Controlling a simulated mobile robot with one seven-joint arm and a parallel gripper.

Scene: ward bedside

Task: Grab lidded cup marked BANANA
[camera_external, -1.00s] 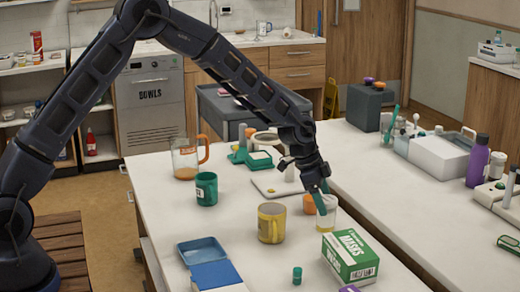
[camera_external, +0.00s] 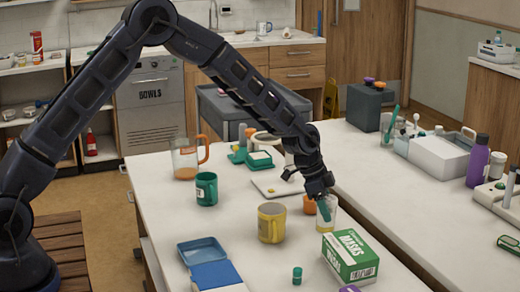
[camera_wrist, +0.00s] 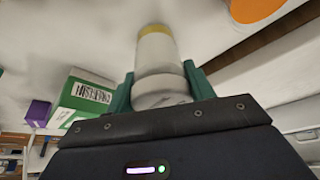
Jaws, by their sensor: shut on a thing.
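A pale, see-through cup (camera_external: 329,222) with yellow toward its bottom stands by the orange object, behind the masks box. My gripper (camera_external: 324,208) reaches down to it from above. In the wrist view, its green fingers (camera_wrist: 158,92) are shut on the cup (camera_wrist: 158,58), one on each side near its white upper part. I cannot read a BANANA marking on it. The cup seems to be still on the table. A yellow mug (camera_external: 271,224) and a green mug (camera_external: 206,189) stand to the left.
A green and white masks box (camera_external: 350,257) is close in front of the cup. An orange object (camera_external: 310,204) is close behind it. A blue open box (camera_external: 205,262) and a small green vial (camera_external: 297,276) lie nearer the front.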

